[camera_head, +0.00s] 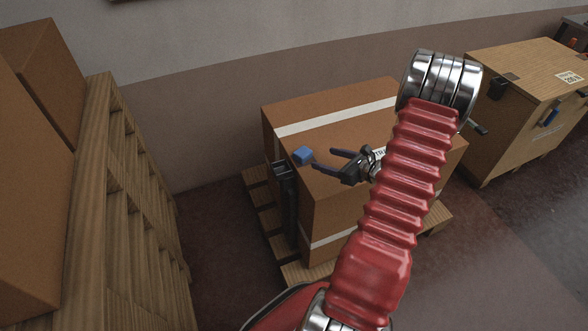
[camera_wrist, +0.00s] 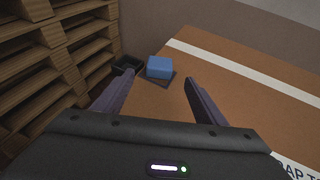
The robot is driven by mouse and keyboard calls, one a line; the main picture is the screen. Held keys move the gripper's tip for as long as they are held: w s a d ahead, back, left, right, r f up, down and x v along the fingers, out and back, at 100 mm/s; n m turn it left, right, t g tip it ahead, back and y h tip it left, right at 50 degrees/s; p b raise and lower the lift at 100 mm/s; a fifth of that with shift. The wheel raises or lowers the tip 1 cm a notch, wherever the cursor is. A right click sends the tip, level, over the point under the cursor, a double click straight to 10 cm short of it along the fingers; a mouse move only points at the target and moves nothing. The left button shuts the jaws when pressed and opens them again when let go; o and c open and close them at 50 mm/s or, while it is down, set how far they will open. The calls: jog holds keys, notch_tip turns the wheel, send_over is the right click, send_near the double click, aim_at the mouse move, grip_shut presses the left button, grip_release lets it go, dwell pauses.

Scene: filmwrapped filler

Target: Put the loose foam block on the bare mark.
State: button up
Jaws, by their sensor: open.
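A small blue block (camera_head: 303,155), likely the foam block, sits near the left edge of the top of a large brown box (camera_head: 337,135). In the wrist view the blue block (camera_wrist: 160,66) is on or beside a dark patch (camera_wrist: 172,76); I cannot tell whether that is a mark or a shadow. My gripper (camera_head: 324,158) is open and empty above the box, just right of the block. In the wrist view the gripper (camera_wrist: 158,80) has its fingers spread, with the block beyond and between the tips, and no grip on it.
The box stands on a wooden pallet (camera_head: 268,222). A dark upright holder (camera_head: 286,200) stands against its left side; its open top (camera_wrist: 128,63) shows in the wrist view. Stacked pallets (camera_head: 95,200) rise at left. A wooden crate (camera_head: 520,80) stands right. A wall is behind.

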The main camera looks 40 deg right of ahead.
jog(key=shift+r, duration=0.1)
jog(key=w+a+r+n+g+y, duration=0.25)
jog(key=a+r+n, duration=0.4)
jog(key=a, duration=0.45)
jog(key=w+a+r+n+g+y, duration=0.1)
jog(key=a+r+n+g+y, duration=0.15)
jog(key=a+r+n, duration=0.6)
jog(key=s+a+r+n+g, duration=0.2)
jog(key=a+n, duration=0.1)
jog(key=a, duration=0.4)
jog(key=s+a+r+n+g, duration=0.2)
jog(key=s+a+n, duration=0.1)
jog(key=a, duration=0.4)
jog(key=s+a+r+n+h, duration=0.3)
jog(key=s+r+n, duration=0.1)
jog(key=s+n, duration=0.2)
jog(key=s+a+r+n+t+h, duration=0.1)
jog(key=s+a+r+n+h, duration=0.2)
jog(key=s+r+n, duration=0.2)
jog(key=s+n, duration=0.1)
jog(key=n, duration=0.1)
jog(key=shift+s+a+r+n, duration=0.15)
jog(key=shift+s+a+n, duration=0.2)
jog(key=shift+a+n, duration=0.05)
